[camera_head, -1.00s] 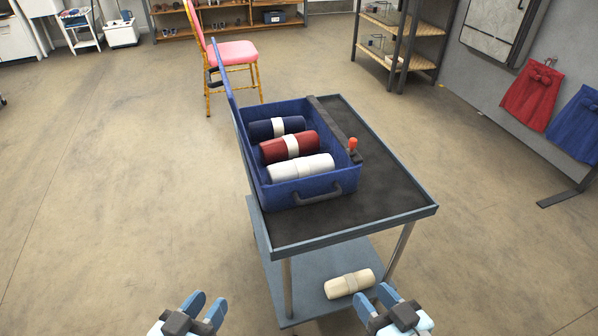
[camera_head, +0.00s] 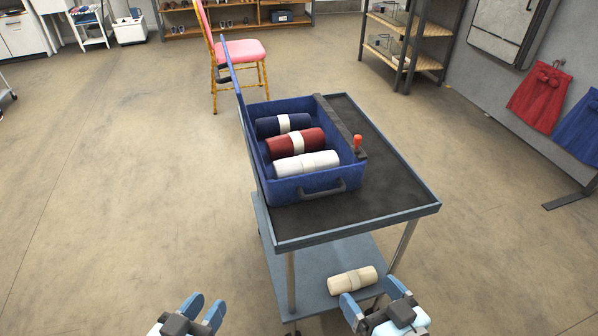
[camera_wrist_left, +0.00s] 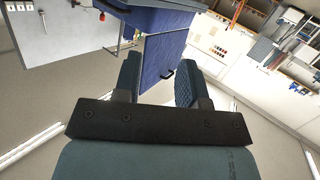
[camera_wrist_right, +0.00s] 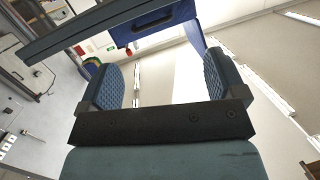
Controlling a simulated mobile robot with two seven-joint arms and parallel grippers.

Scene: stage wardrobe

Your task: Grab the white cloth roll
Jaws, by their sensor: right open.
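The white cloth roll (camera_head: 305,164) lies in the near end of an open blue case (camera_head: 330,181), closest to the case's handle. A red roll (camera_head: 296,142) and a navy roll (camera_head: 283,124) lie behind it, each with a white band. My left gripper (camera_head: 205,306) is open and empty, low in front and left of the cart. My right gripper (camera_head: 372,302) is open and empty, below the cart's near edge and well apart from the case. The left wrist view shows the left fingers (camera_wrist_left: 160,82) spread with nothing between them.
The case stands on a dark-topped cart (camera_head: 395,190). A cream roll (camera_head: 352,280) lies on the cart's lower shelf (camera_head: 325,262). A pink chair (camera_head: 238,50) is behind. The floor left of the cart is clear.

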